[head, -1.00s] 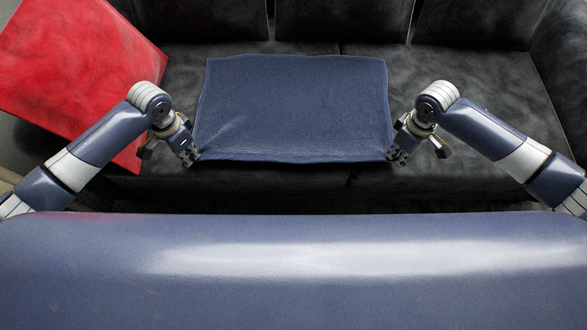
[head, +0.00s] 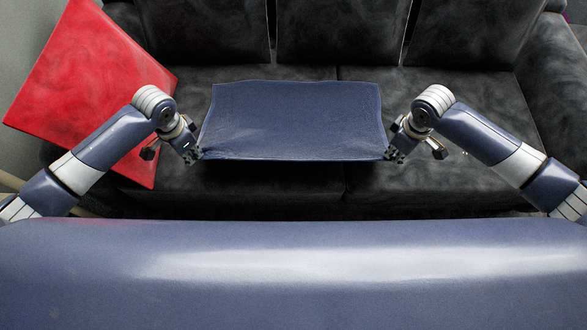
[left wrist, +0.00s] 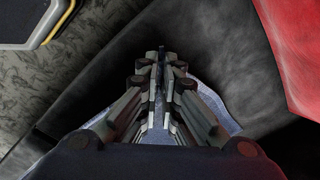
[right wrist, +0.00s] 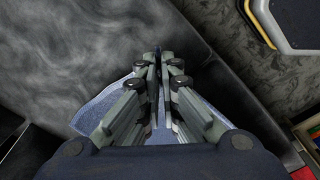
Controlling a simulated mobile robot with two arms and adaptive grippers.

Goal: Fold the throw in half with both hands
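The blue throw (head: 293,120) is spread out nearly flat over the seat of the dark sofa, its near edge held up between my grippers. My left gripper (head: 195,155) is closed on the near left corner; the left wrist view shows blue cloth (left wrist: 217,105) around its closed fingers (left wrist: 160,70). My right gripper (head: 392,155) is closed on the near right corner; the right wrist view shows cloth (right wrist: 100,110) beside its closed fingers (right wrist: 157,70). The near edge hangs slightly between the two corners.
The dark grey sofa (head: 440,120) has several back cushions (head: 345,30) behind the throw and an armrest at the right. A red square-topped piece (head: 85,75) stands at the left, close to my left arm. Patterned carpet (left wrist: 60,75) lies before the sofa.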

